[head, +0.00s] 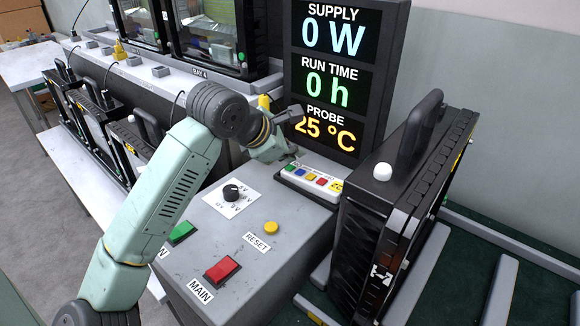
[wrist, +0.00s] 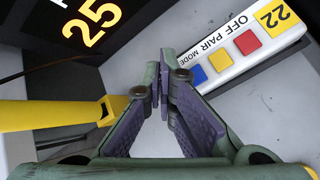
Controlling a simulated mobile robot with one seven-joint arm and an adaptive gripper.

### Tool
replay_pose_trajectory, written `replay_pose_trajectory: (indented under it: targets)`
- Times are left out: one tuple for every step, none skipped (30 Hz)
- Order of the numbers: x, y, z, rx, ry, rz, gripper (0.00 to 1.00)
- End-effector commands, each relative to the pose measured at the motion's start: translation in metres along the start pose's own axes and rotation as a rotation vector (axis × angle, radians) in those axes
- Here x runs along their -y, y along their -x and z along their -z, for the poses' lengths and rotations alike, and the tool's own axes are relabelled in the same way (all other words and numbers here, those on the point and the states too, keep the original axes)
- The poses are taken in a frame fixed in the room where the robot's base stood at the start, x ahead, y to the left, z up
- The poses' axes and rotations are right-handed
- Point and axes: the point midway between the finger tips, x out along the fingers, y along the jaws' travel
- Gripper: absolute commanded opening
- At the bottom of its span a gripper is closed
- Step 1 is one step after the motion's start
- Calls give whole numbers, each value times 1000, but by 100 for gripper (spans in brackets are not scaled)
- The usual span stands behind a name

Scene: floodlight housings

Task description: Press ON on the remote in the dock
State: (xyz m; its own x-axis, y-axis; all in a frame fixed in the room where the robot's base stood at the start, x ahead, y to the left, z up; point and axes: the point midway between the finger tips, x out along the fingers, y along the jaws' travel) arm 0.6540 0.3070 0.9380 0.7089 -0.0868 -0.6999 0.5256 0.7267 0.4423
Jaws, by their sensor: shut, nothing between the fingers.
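The white remote (head: 312,181) lies in its dock on the grey bench, below the display. Its row of coloured buttons shows in the head view; the lettering there is too small to read. In the wrist view the remote (wrist: 229,64) shows blue, yellow and red buttons, the words OFF, PAIR and MODE, and a yellow 22 label. Its end beyond the blue button is hidden behind my fingers, and no ON label is visible. My gripper (wrist: 163,88) is shut and empty, close to that end. In the head view my gripper (head: 286,152) is above the remote's left end; contact cannot be told.
The display (head: 340,75) reads 0 W, 0 h and 25 °C behind the remote. A black floodlight housing (head: 400,210) stands close on the right. A black knob (head: 231,192), yellow RESET button (head: 271,228), red MAIN switch (head: 222,270) and green switch (head: 181,233) are in front.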

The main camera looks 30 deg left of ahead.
Motion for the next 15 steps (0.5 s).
replay_pose_trajectory:
  targets:
    - [0,0,0,0,0,0,0]
    - [0,0,0,0,0,0,0]
    - [0,0,0,0,0,0,0]
    - [0,0,0,0,0,0,0]
    - [0,0,0,0,0,0,0]
    - [0,0,0,0,0,0,0]
    - [0,0,0,0,0,0,0]
    - [0,0,0,0,0,0,0]
    - [-1,1,-1,0,0,0,0]
    - [-1,2,-1,0,0,0,0]
    - [-2,2,-2,0,-1,0,0]
    - [-3,4,-3,0,-1,-1,0]
    - [-4,6,-4,-1,-1,-1,0]
    - [-5,7,-6,-1,-1,-1,0]
    - [-7,10,-8,0,-1,-1,0]
